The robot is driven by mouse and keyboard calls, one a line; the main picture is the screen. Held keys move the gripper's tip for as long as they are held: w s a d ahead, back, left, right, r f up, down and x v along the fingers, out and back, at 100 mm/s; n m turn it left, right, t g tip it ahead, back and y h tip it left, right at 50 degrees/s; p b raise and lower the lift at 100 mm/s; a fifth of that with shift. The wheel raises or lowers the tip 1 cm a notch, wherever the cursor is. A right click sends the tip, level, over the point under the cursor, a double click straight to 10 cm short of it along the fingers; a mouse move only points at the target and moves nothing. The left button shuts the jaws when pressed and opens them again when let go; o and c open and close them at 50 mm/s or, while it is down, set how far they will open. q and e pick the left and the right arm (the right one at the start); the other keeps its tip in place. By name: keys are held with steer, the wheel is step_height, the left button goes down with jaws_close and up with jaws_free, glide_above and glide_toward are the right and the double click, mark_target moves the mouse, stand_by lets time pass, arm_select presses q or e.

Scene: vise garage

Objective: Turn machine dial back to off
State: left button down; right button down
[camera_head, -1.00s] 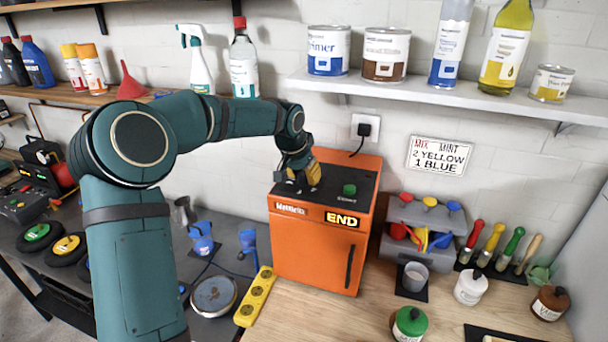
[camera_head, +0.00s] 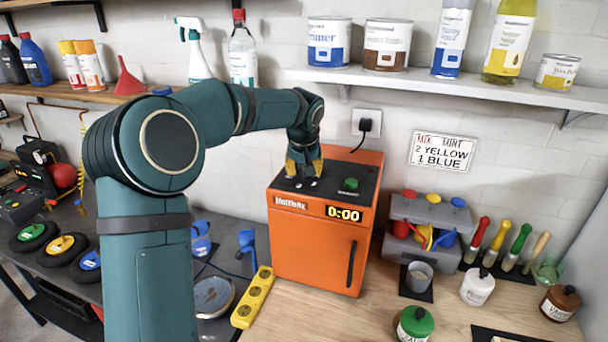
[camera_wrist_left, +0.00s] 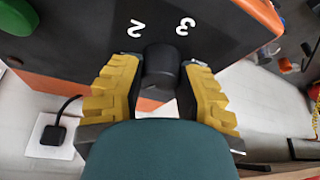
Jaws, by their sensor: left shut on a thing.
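The orange machine (camera_head: 312,240) stands on the bench with a black top panel and a display reading 0:00. Its black dial (camera_wrist_left: 161,68) sits between the yellow fingers of my left gripper (camera_wrist_left: 160,85) in the left wrist view, with the white numbers 2 and 3 beyond it. In the head view my left gripper (camera_head: 303,168) points down at the left part of the top panel and hides the dial. It is shut on the dial. A green button (camera_head: 350,184) is on the same panel, to the right. My right gripper is not in view.
A white shelf (camera_head: 440,86) with cans and bottles hangs above. A black plug (camera_head: 365,125) with a cord is on the wall behind the machine. A grey organizer (camera_head: 430,212) stands to the right, and a yellow power strip (camera_head: 252,298) lies to the left.

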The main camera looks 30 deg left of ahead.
arm_select(q)
steer(key=n+y, duration=0.1)
steer(key=n, duration=0.1)
steer(key=shift+n+g+b, duration=0.3)
steer(key=shift+n+b, duration=0.05)
steer(key=shift+n, duration=0.05)
steer(key=shift+n+g+y, duration=0.4)
steer(key=shift+n+g, duration=0.1)
steer(key=shift+n, duration=0.9)
steer(key=c, duration=0.6)
jaws_free()
steer(key=shift+a+f, duration=0.1)
steer(key=v, duration=1.2)
